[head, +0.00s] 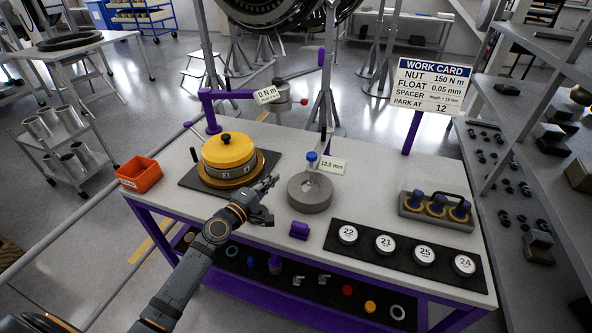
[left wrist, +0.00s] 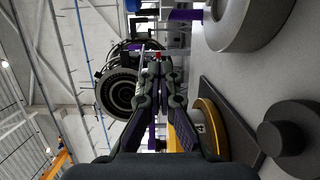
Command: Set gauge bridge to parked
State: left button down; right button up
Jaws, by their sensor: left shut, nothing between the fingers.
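A small gauge with a blue top (head: 312,157), which I take for the gauge bridge, stands on a round grey block (head: 309,193) at the middle of the bench. The tag (head: 331,166) beside it reads 12.0 mm. The work card (head: 432,87) lists "PARK AT 12". My left gripper (head: 272,183) is shut and empty, between the yellow-topped stack (head: 228,152) and the grey block, apart from the gauge. In the left wrist view its shut fingers (left wrist: 155,75) show with the grey block (left wrist: 240,22) at upper right. My right gripper is out of view.
A purple arm (head: 235,94) with a 0 N m tag (head: 266,95) stands behind the stack. An orange bin (head: 139,173) is at left, a small purple block (head: 299,230) in front. Numbered white discs (head: 385,243) and a grey holder (head: 436,210) are at right.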

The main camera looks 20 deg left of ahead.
pick_arm(q)
jog(key=w+d+p, duration=0.1)
jog(key=w+d, duration=0.1)
jog(key=w, duration=0.1)
jog(key=w+d+p, duration=0.1)
jog(key=w+d, duration=0.2)
jog(key=shift+w, duration=0.1)
jog(key=shift+d, duration=0.45)
jog(key=shift+f, duration=0.1)
